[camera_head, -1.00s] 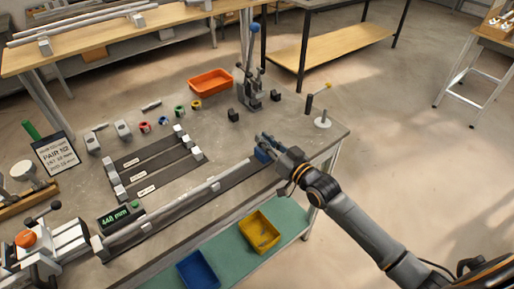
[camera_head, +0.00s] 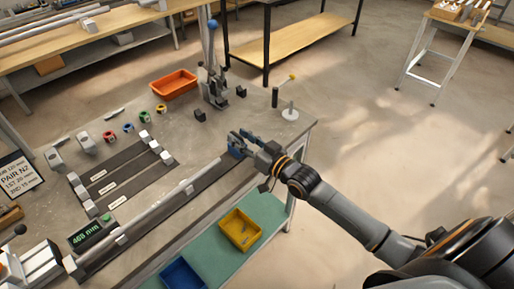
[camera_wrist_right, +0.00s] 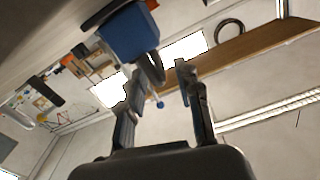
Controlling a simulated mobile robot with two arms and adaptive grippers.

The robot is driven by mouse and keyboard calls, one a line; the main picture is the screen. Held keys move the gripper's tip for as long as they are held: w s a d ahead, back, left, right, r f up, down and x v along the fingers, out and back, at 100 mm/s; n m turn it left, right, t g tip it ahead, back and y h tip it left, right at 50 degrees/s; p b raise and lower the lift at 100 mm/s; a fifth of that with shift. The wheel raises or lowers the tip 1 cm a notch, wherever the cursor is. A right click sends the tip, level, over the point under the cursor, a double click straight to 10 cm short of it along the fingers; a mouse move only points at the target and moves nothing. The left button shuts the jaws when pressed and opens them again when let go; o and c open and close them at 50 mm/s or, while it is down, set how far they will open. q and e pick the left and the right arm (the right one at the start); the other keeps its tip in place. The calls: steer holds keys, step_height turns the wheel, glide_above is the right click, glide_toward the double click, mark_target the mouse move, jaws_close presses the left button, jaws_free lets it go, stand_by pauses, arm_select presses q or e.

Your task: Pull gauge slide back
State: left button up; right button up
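The gauge is a long pale bar on a dark rail (camera_head: 165,210), with a lit display (camera_head: 86,235) at its left end that seems to read 469 mm. Its blue slide block (camera_head: 236,153) is at the rail's far right end, and it shows large in the right wrist view (camera_wrist_right: 130,32). A dark curved piece (camera_wrist_right: 153,69) hangs below the block. My right gripper (camera_head: 250,139) is at the slide. Its fingers (camera_wrist_right: 161,75) are apart, and the curved piece appears between their tips; I cannot tell if they touch it. My left gripper is not in view.
A yellow bin (camera_head: 240,229) and a blue bin (camera_head: 184,274) sit on the green lower shelf (camera_head: 215,258). Behind the gripper stand a lever press (camera_head: 213,88), an orange tray (camera_head: 173,84) and a white disc with a post (camera_head: 290,114).

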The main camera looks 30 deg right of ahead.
steer(key=v, duration=1)
steer(key=shift+s+d, duration=0.2)
steer(key=shift+s, duration=0.05)
steer(key=s+d+f+m+g+h, duration=0.1)
steer(key=d+f+g+h, duration=0.15)
steer(key=f, duration=0.75)
steer(key=s+d+f+g+h, duration=0.1)
steer(key=d+f, duration=0.2)
steer(key=f, duration=0.7)
steer(key=s+f+g+h, duration=0.1)
steer(key=s+f+g, duration=0.1)
steer(key=s+f, duration=0.45)
steer(key=s+f+g+h, duration=0.1)
steer(key=s+f+g, duration=0.15)
steer(key=f, duration=0.75)
steer(key=s+a+f+g, duration=0.2)
steer(key=s+f, duration=0.4)
steer(key=s, duration=0.4)
steer(key=s+a+f+n+g, duration=0.1)
steer(key=s+a+f+g, duration=0.2)
steer(key=s+f, duration=0.3)
steer(key=s+a+f+g, duration=0.2)
steer(key=s+f, duration=0.4)
steer(key=s, duration=0.8)
steer(key=shift+a+f+n+g, duration=0.35)
steer(key=shift+a+n+g, duration=0.05)
steer(key=shift+g, duration=0.1)
